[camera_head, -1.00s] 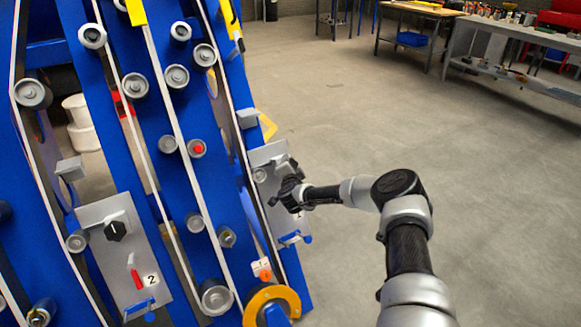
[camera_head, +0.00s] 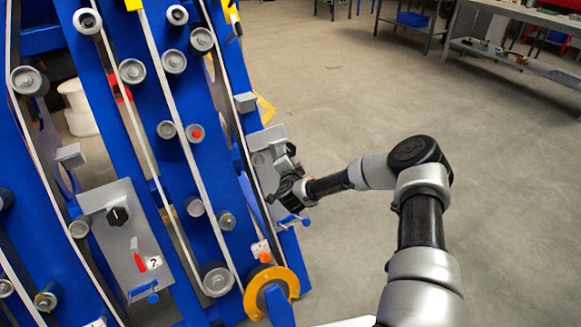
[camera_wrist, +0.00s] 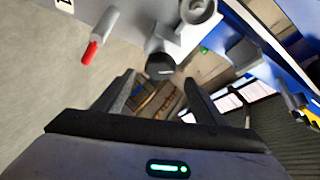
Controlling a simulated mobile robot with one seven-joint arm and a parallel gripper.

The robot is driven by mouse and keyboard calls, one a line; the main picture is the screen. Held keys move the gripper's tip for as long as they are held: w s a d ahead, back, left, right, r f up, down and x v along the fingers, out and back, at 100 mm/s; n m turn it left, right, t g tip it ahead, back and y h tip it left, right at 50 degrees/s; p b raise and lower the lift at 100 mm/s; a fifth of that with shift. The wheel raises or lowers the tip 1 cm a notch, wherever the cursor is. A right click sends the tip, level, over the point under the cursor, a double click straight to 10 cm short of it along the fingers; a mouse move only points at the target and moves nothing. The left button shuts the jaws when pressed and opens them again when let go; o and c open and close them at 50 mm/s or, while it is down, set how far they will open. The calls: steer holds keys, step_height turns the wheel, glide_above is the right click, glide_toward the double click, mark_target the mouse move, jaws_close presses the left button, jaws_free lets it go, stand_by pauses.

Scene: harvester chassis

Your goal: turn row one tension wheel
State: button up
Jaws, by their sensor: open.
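A grey control panel (camera_head: 265,158) is on the right side of the blue frame. A dark knob (camera_head: 291,149) sticks out near its top right. In the wrist view a dark round knob (camera_wrist: 160,66) on a grey base lies ahead of my fingers, beyond their tips. A red-tipped lever (camera_wrist: 90,52) is left of it. My gripper (camera_head: 280,196) is in front of the panel's lower part, below the knob; it also shows in the wrist view (camera_wrist: 160,88), open and empty. I cannot tell for sure which part is the row one tension wheel.
A yellow-orange ring wheel (camera_head: 289,276) is below my gripper. Belts and rollers cover the blue frame (camera_head: 187,150). The floor (camera_head: 345,110) to the right is open; workbenches (camera_head: 510,45) stand beyond.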

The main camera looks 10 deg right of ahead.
steer(key=p+v, duration=0.1)
steer(key=v, duration=0.8)
steer(key=shift+s, duration=0.2)
